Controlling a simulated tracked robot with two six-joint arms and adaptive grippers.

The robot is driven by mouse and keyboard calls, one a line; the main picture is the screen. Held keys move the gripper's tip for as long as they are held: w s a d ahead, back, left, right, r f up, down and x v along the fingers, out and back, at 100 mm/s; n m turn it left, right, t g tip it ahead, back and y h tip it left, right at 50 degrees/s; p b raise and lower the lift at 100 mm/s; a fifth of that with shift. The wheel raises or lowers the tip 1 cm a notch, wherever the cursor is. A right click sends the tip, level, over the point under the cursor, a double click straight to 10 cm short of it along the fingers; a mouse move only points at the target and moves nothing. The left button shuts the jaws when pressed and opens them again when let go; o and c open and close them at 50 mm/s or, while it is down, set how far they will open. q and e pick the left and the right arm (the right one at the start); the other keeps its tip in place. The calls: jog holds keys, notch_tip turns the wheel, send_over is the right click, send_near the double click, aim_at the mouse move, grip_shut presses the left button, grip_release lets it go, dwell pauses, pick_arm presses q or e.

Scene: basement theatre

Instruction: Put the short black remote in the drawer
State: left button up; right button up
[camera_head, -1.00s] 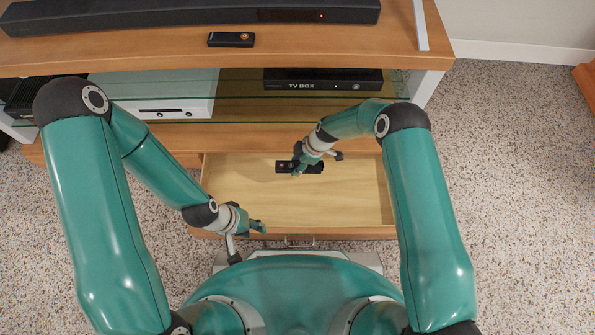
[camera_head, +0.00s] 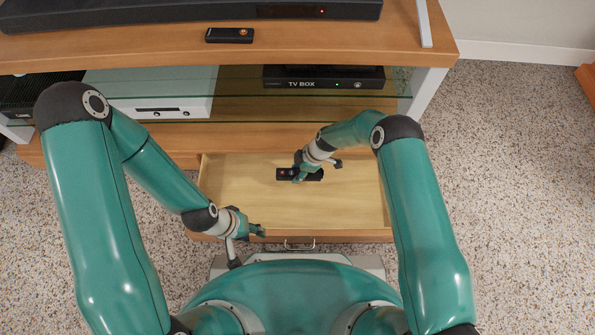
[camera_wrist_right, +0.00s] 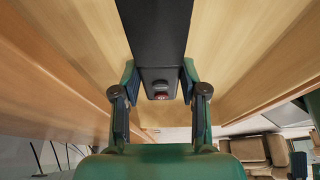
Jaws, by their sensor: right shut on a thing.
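A black remote (camera_head: 283,174) with a small red button is in my right gripper (camera_head: 308,173), inside the outline of the open wooden drawer (camera_head: 345,208). In the right wrist view the remote (camera_wrist_right: 160,45) lies between the two fingers (camera_wrist_right: 160,95), its red button near the palm. I cannot tell whether it touches the drawer floor. My left gripper (camera_head: 249,246) is open and empty at the drawer's front left corner.
The wooden TV stand (camera_head: 340,42) carries a soundbar (camera_head: 200,12) on top. The rest of the drawer floor is bare. Speckled carpet (camera_head: 510,180) is clear at the right.

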jog(key=shift+f+b, duration=0.3)
jog(key=o, duration=1.2)
jog(key=shift+c, duration=0.2)
jog(key=shift+r, duration=0.1)
jog(key=shift+r+p, duration=0.4)
jog(key=shift+p, duration=0.25)
jog(key=p+v, duration=0.5)
jog(key=v, duration=0.7)
jog(key=s+d+r+m, duration=0.2)
jog(key=s+d+m, duration=0.2)
jog(key=s+m, duration=0.6)
jog(key=s+d+r+m, duration=0.2)
jog(key=s+d+m, duration=0.2)
jog(key=s+m, duration=0.6)
jog(key=s, duration=0.3)
jog(key=shift+s+t, duration=0.2)
jog(key=shift+t, duration=0.1)
